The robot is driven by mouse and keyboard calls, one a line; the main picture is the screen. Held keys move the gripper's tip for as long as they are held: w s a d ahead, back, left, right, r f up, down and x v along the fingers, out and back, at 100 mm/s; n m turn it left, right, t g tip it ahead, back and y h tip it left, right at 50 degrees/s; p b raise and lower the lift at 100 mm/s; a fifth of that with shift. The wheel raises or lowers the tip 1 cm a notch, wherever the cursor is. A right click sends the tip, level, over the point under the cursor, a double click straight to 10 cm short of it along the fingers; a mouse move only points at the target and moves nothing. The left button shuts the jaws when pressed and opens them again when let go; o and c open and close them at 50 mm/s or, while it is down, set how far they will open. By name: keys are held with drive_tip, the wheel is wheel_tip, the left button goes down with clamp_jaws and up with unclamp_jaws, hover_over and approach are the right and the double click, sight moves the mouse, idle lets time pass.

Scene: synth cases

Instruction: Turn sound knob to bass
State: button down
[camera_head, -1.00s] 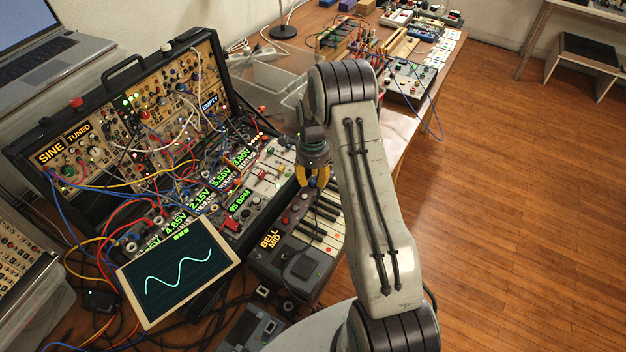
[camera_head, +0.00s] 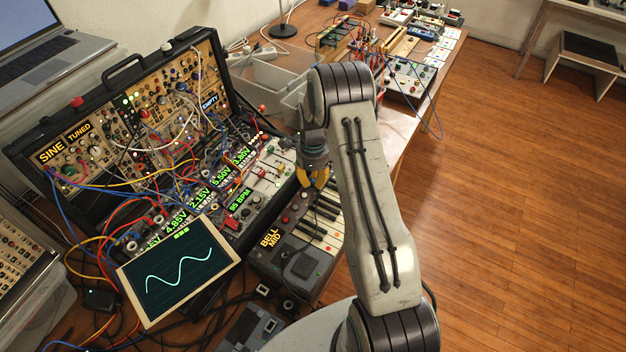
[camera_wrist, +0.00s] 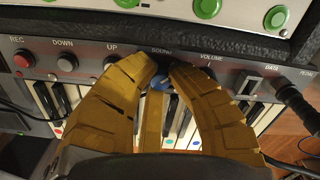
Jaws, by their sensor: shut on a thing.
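The small keyboard (camera_head: 318,235) lies in front of the synth case, and its label reads "BELL-MID" (camera_head: 270,238). In the wrist view, the blue sound knob (camera_wrist: 159,82) shows between my fingertips below the word "SOUND", partly hidden by them. My gripper (camera_wrist: 161,72) has its yellow fingers shut on this knob from both sides. In the head view, my gripper (camera_head: 317,180) is at the keyboard's back edge, and the knob is too small and covered to make out there.
The patched synth case (camera_head: 150,110) and a waveform screen (camera_head: 180,272) stand close by.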

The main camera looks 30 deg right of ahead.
sight(313, 180)
drive_tip(key=shift+f+n+b, duration=0.25)
drive_tip(key=shift+n+b, duration=0.45)
drive_tip(key=shift+b, duration=0.15)
drive_tip(key=shift+r+n+b, duration=0.2)
drive_tip(key=shift+n+b, duration=0.6)
drive_tip(key=shift+n, duration=0.8)
drive_tip(key=c, duration=1.4)
unclamp_jaws()
drive_tip(key=shift+c, duration=0.2)
wheel_tip(313, 180, up, 12)
